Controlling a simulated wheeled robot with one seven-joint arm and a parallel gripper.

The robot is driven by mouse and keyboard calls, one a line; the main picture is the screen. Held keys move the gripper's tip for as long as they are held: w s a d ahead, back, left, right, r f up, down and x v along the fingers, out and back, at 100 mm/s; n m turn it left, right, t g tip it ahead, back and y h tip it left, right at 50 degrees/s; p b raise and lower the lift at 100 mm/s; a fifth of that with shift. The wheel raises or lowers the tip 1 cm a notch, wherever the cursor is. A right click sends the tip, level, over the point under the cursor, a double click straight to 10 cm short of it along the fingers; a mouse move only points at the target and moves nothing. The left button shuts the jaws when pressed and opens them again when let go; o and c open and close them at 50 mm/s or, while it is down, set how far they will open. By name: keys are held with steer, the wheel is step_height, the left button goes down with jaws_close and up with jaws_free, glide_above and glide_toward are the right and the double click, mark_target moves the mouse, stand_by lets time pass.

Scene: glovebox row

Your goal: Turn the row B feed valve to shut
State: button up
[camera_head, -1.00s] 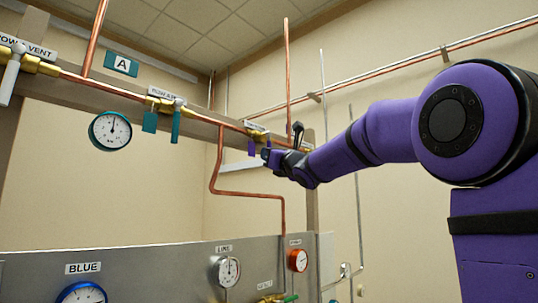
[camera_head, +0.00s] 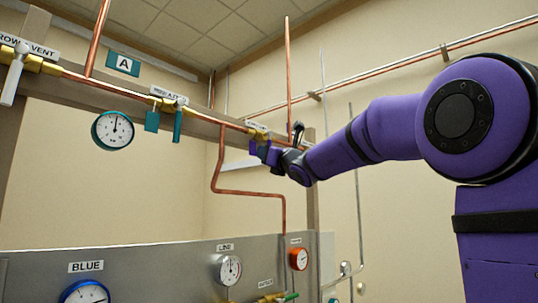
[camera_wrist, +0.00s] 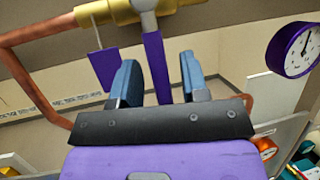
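The purple-handled valve under the small label on the brass fitting (camera_head: 257,133) is on the copper pipe near my gripper (camera_head: 268,155). Its label is too small to read. In the wrist view its brass body (camera_wrist: 170,12) is at the top, and its purple lever (camera_wrist: 155,65) hangs down from a grey stem. A purple tag (camera_wrist: 103,70) hangs to the left of the lever. My gripper (camera_wrist: 160,80) is open, with one blue finger on each side of the lever. Gaps show between the lever and both fingers.
A white-handled vent valve (camera_head: 14,78) is at far left. A purple-rimmed gauge (camera_wrist: 293,48) is at right in the wrist view.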

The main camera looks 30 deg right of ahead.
steer(key=shift+s, duration=0.15)
steer(key=v, duration=1)
steer(key=shift+s+f, duration=0.2)
steer(key=shift+s, duration=0.05)
stand_by(0.5)
steer(key=s+a+f+n+g+y, duration=0.3)
steer(key=s+a+f+n+g, duration=0.25)
steer(key=a+f+n, duration=0.35)
steer(key=s+a+f+n+g+y, duration=0.3)
steer(key=s+a+f+n+g, duration=0.3)
steer(key=n, duration=0.5)
steer(key=s+d+f+n+g+h, duration=0.2)
steer(key=s+f+n+h, duration=0.2)
steer(key=s+f+n, duration=0.3)
steer(key=s+d+f+n+g+h, duration=0.2)
steer(key=s+f+n, duration=0.6)
steer(key=f, duration=0.6)
steer(key=shift+g+h, duration=0.75)
steer(key=shift+h, duration=0.45)
